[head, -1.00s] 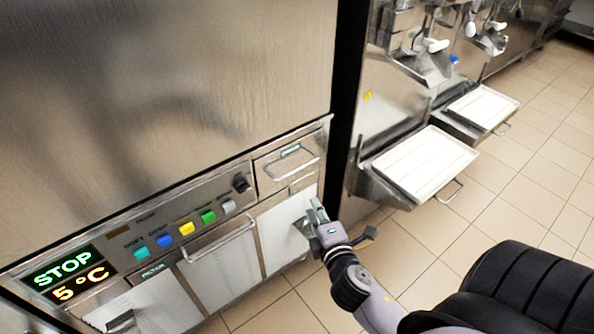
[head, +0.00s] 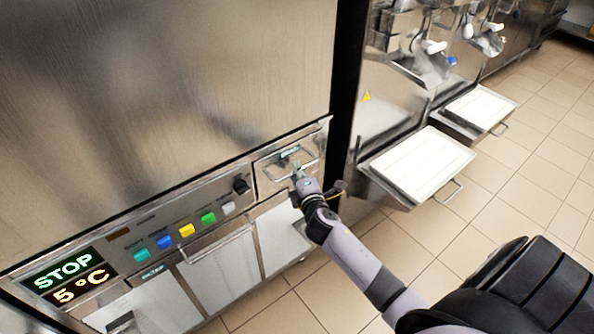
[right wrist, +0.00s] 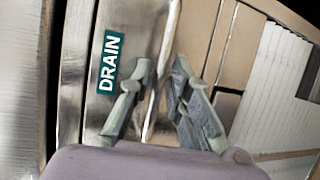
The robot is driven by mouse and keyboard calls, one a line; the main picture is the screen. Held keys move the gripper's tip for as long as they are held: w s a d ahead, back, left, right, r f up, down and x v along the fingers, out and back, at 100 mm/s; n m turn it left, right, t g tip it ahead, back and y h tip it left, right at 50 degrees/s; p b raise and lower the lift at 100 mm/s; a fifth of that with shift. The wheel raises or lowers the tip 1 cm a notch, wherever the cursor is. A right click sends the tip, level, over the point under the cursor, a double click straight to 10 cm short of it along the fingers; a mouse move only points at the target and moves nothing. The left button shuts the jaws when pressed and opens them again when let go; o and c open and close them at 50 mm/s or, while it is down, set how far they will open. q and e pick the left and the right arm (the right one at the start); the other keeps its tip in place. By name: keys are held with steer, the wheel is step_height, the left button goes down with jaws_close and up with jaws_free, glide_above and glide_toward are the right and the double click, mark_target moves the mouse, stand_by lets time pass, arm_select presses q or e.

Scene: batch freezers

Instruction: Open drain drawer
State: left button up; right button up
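The drain drawer (head: 270,181) is a small steel drawer front at the upper right of the control panel, with a bar handle. It looks closed, flush with the machine. Its green DRAIN label shows in the right wrist view (right wrist: 110,62). My right gripper (head: 297,171) is at the drawer's handle and hides part of it in the head view. In the right wrist view my right gripper's fingers (right wrist: 158,82) are apart, one on either side of the handle bar (right wrist: 153,108). I cannot tell whether they touch it. My left gripper is not clearly visible.
Left of the drawer are a black knob (head: 241,185), coloured buttons (head: 187,230) and a STOP display (head: 63,270). Below is a panel with a long handle (head: 217,245). White trays (head: 423,163) jut out from neighbouring machines at right. Tiled floor (head: 500,205) between is clear.

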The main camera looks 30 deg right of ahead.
steer(key=shift+w+d+f, duration=0.1)
steer(key=shift+w+d, duration=0.05)
steer(key=shift+w, duration=0.3)
jaws_close()
stand_by(0.5)
